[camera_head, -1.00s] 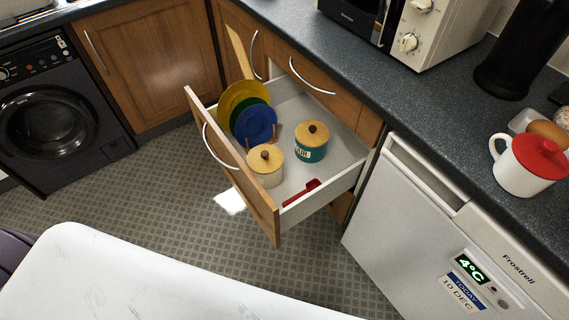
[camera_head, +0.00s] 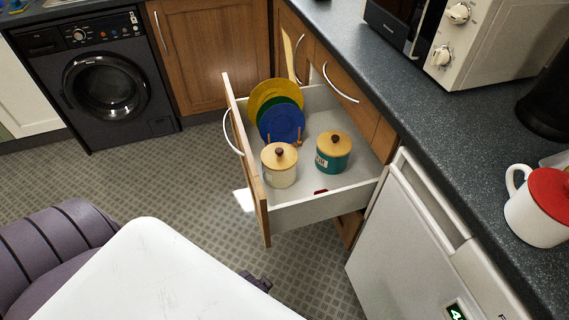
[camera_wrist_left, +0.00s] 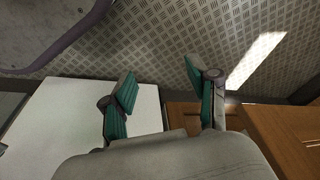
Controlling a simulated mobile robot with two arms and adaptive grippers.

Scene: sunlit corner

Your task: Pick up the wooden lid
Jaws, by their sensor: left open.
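Two canisters with pale wooden lids and dark knobs stand upright in the open drawer (camera_head: 315,213) in the head view. The wooden lid (camera_head: 279,157) on the cream canister (camera_head: 280,177) is nearer the drawer front. Another wooden lid (camera_head: 334,144) sits on the teal canister (camera_head: 333,162) to its right. Both lids rest on their canisters. My left gripper (camera_wrist_left: 160,72) is open and empty in the left wrist view, its green-padded fingers apart above the floor. A small dark part beside the white table in the head view may be that gripper. My right gripper is not in view.
Yellow, green and blue plates (camera_head: 282,123) stand in a rack behind the canisters. A red item (camera_head: 321,191) is mostly hidden by the drawer side. A white table (camera_head: 165,280) is in front; a fridge (camera_head: 425,245) and counter (camera_head: 440,120) are right.

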